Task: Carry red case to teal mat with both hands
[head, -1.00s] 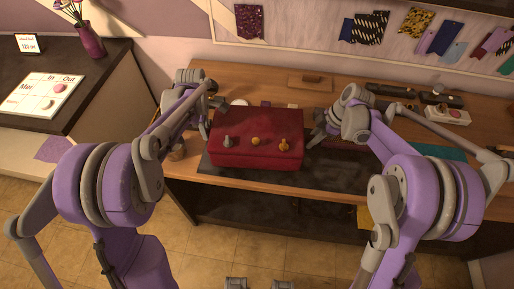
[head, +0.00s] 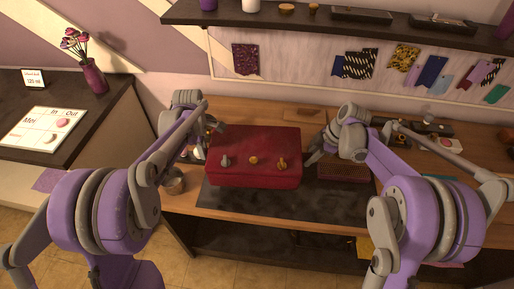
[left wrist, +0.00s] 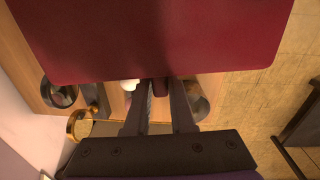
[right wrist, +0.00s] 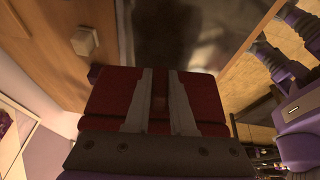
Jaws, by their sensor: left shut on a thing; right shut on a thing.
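The red case (head: 255,157) is a closed box with metal clasps on its front. It appears held a little above a dark mat (head: 225,201) on the wooden bench. My left gripper (head: 209,133) is shut on a dark red grip at its left side; the left wrist view shows the grip between the fingers (left wrist: 160,88). My right gripper (head: 312,155) is shut on the case's right side, and the right wrist view shows red between its fingers (right wrist: 160,100). A sliver of the teal mat (head: 437,178) shows at the right, mostly hidden by my right arm.
A reddish patterned pad (head: 343,172) lies right of the case. A round metal cup (head: 174,182) stands near the bench's left end. Dark tools and a pale block (head: 449,145) lie at the back right. A shelf (head: 385,22) runs along the wall above.

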